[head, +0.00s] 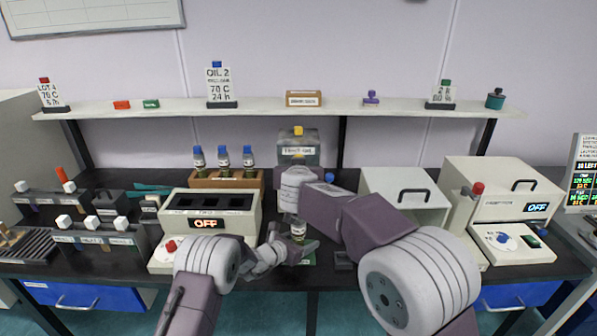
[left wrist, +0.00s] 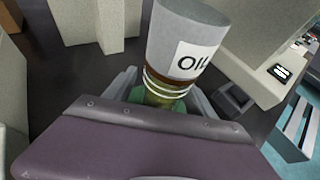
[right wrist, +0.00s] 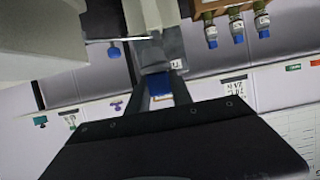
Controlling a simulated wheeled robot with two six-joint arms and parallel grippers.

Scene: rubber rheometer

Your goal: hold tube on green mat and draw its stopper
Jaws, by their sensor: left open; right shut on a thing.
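The oil tube (head: 298,231), with a white label and amber contents low down, stands on the green mat (head: 309,261). In the left wrist view the tube (left wrist: 185,50) rises between the fingers of my left gripper (left wrist: 162,95), over the mat's green. My left gripper (head: 293,245) is open, with a finger on either side of the tube's lower part. In the right wrist view my right gripper (right wrist: 160,95) is shut on a blue stopper (right wrist: 159,84). In the head view my right wrist hides that gripper and stopper, above and behind the tube.
Three blue-capped bottles (head: 222,157) stand in a wooden rack (head: 213,179) at the back. A heating block (head: 210,213) reading OFF is left of the tube. A grey box (head: 405,196) and another OFF instrument (head: 507,205) stand to the right.

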